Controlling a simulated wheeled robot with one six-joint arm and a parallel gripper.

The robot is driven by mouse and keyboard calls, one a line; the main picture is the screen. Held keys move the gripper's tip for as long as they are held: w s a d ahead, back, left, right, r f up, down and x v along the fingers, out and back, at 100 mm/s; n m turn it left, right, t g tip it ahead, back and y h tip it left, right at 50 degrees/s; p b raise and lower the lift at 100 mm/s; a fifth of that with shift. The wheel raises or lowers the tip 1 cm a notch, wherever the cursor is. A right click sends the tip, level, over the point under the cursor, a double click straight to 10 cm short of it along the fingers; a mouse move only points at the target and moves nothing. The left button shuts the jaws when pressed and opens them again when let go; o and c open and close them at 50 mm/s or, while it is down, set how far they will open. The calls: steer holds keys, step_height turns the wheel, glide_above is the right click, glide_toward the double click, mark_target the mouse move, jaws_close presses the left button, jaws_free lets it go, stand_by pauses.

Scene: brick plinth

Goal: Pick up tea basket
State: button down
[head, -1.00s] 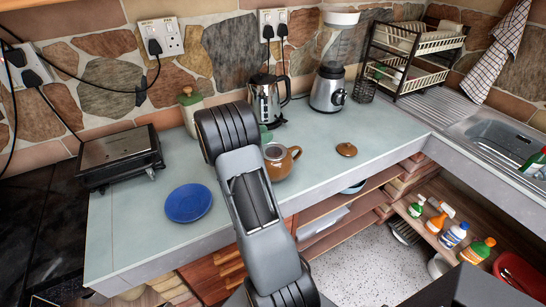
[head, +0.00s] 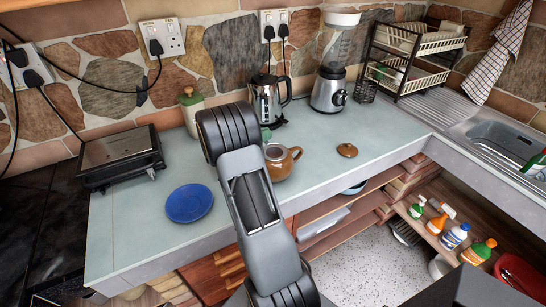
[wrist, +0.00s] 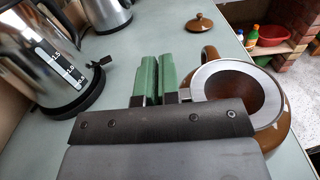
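A brown teapot (head: 285,163) stands on the counter, partly behind my arm in the head view. In the wrist view the teapot (wrist: 281,145) is at the right, without its lid. A pale metal lining, which looks like the tea basket (wrist: 240,92), sits inside its mouth. My gripper (wrist: 159,78) has green fingers close together with only a thin gap, and nothing visible between them. The fingers appear left of the basket, apart from its rim. The near left part of the teapot is hidden by the gripper body. The brown lid (head: 347,150) lies on the counter, right of the teapot.
A metal kettle (head: 265,101) and a blender (head: 328,90) stand behind the teapot. A lidded jar (head: 190,112) is at the back left, a blue plate (head: 188,203) at the front left. The counter (head: 385,135) is clear right of the lid.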

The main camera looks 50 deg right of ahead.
steer(key=shift+r, duration=0.15)
step_height(320, 180, up, 9)
steer(key=shift+r, duration=0.2)
steer(key=shift+r+p, duration=1.6)
steer(key=shift+r, duration=0.45)
steer(key=shift+a, duration=0.15)
